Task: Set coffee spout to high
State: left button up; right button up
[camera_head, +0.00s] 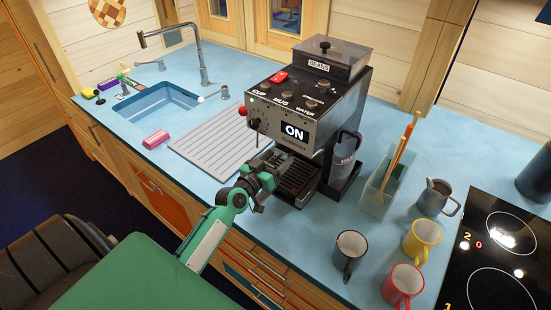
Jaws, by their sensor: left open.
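The coffee machine (307,110) is a black box on the blue counter. Its top carries a "BEANS" hopper (332,58) and buttons marked CUP, MUG and WATER. A lit display on its front reads "ON". A red knob (243,110) and a black knob (254,124) stick out at its left front edge. The coffee spout's height is not clear, as the area under the front panel is dark and partly covered by my gripper. My left gripper (268,168) is open in front of the machine, close to the drip tray (297,176). My right gripper is out of view.
A sink (155,102) with a tap and a ribbed drainboard (215,135) lie left of the machine. A clear utensil holder (378,197), several mugs and a black hob (500,250) stand to the right. Blue counter is free between machine and mugs.

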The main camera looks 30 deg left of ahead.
aim_at(276, 158)
pick_arm(q)
jog(key=c, duration=1.2)
jog(key=shift+o, duration=0.2)
notch_tip(276, 158, up, 5)
jog(key=p, duration=0.4)
jog(key=shift+r, duration=0.2)
jog(key=o, duration=1.2)
jog(key=shift+c, duration=0.2)
jog(key=shift+a, duration=0.1)
